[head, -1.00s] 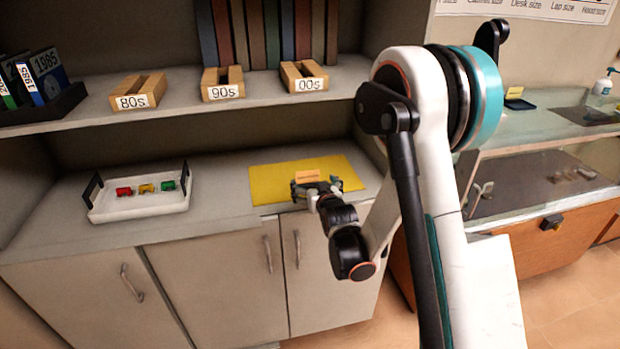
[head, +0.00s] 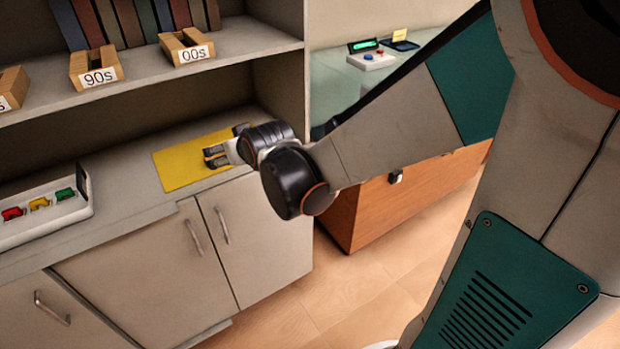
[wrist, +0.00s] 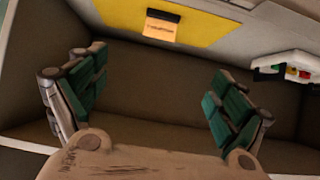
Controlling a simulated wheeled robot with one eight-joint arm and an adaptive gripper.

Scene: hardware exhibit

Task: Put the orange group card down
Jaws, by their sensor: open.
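The orange card (wrist: 161,27) lies on the yellow mat (wrist: 110,12) in the wrist view, with a dark strip along its far edge and print too small to read. My gripper (wrist: 155,100) is open, its green-padded fingers wide apart with nothing between them. The card is beyond the fingertips, clear of both. In the head view my gripper (head: 212,157) is over the right part of the yellow mat (head: 177,166). I cannot make out the card in that view; the gripper may hide it.
A white tray (head: 72,210) with red, yellow and green pieces stands left of the mat; it also shows in the wrist view (wrist: 268,70). A shelf (head: 240,45) with labelled wooden holders (head: 187,46) runs above. A wooden counter unit (head: 400,195) stands to the right.

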